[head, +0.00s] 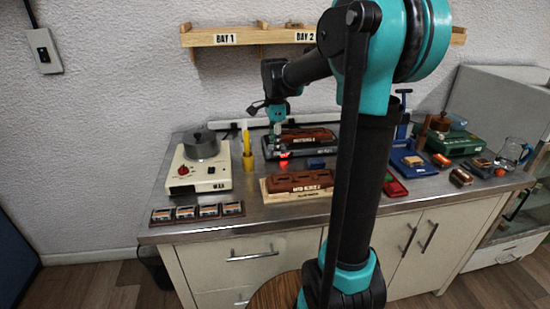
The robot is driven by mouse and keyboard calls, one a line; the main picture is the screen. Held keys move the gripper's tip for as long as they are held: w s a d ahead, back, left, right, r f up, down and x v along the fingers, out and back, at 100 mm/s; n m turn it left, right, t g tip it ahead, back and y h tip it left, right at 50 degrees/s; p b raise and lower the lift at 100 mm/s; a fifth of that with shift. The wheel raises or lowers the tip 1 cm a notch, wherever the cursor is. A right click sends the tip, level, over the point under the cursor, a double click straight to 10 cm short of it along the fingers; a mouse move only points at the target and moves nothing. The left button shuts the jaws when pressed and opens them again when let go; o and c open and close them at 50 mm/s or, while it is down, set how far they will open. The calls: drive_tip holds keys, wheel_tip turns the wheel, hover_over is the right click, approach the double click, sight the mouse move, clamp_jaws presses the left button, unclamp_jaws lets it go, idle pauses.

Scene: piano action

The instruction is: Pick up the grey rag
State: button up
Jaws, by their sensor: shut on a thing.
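My gripper (277,129) hangs pointing down over the back left part of the steel bench, above a dark tray (268,146). It is shut on a small grey thing at its fingertips. The thing is too small to tell whether it is the grey rag. I cannot make out a grey rag anywhere else. A small bright red patch (284,155) shows on the tray just below the gripper.
A cream hotplate with a grey pot (201,146) and a yellow holder (247,145) stand left of my gripper. A brown labelled block (299,182) lies in front. A blue stand (408,158) and a green case (455,143) are at right. A wooden shelf (233,38) hangs above.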

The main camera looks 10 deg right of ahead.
wheel_tip(320, 180, up, 13)
drive_tip(key=shift+f, duration=0.15)
